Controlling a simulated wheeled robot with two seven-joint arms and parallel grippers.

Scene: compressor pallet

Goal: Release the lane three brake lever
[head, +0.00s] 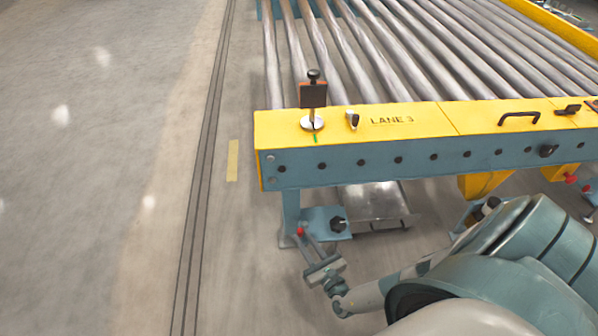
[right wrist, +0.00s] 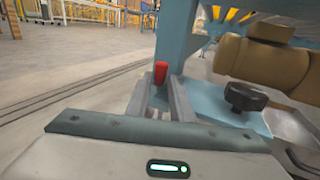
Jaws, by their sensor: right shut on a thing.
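The yellow beam marked LANE 3 (head: 391,120) runs across the front of a roller conveyor. Below its left end, by the blue leg, is a brake lever with a red knob (head: 300,231). My right gripper (head: 304,240) reaches it from below right, its fingers shut on the red-tipped lever. In the right wrist view the red knob (right wrist: 160,72) stands upright between the two grey fingers (right wrist: 160,95), its tip showing above them. The lever's lower part is hidden by my gripper. My left gripper is not in view.
A blue bracket plate (head: 322,221) with a black knob (head: 338,225) is right beside the lever. A metal tray (head: 378,204) lies under the beam. An upright post with a black top (head: 313,76) stands on the beam. The floor at left is clear.

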